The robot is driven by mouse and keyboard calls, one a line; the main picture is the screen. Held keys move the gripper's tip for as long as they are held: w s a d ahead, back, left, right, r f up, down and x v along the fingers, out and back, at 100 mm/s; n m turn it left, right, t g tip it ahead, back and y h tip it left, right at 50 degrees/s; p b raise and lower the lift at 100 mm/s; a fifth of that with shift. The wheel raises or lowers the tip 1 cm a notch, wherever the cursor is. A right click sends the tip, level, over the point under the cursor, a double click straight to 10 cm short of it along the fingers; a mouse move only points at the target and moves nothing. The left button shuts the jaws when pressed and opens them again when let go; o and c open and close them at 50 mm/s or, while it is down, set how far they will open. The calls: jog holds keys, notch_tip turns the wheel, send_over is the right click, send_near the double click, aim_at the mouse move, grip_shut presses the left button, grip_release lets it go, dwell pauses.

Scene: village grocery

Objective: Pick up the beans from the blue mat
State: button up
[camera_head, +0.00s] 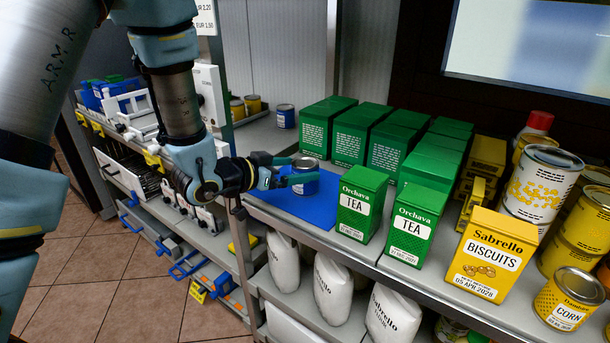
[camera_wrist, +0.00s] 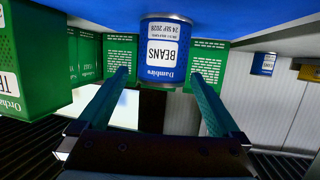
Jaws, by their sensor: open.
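The beans are a blue and white can (camera_head: 305,176) standing on the blue mat (camera_head: 303,207) at the left end of the shelf. In the wrist view, which shows the scene upside down, the can labelled BEANS (camera_wrist: 165,54) lies ahead, between the lines of my fingers. My gripper (camera_head: 293,172) is at the can in the head view, with its green fingers apart. In the wrist view my gripper (camera_wrist: 160,90) is open, its fingertips on either side of the can's near end. I cannot tell whether they touch it.
Green tea boxes (camera_head: 361,203) stand close to the right of the mat, and more green boxes (camera_head: 325,126) stand behind it. A yellow biscuits box (camera_head: 489,256) is farther right. Another blue can (camera_head: 286,116) stands at the back. White bags (camera_head: 332,289) are on the shelf below.

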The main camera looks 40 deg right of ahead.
aim_at(314, 164)
jog(key=shift+p+x, duration=0.8)
jog(key=shift+x, duration=2.45)
jog(key=shift+w+r, duration=0.2)
jog(key=c, duration=1.4)
jog(key=shift+d, duration=0.1)
jog(key=shift+c, duration=0.2)
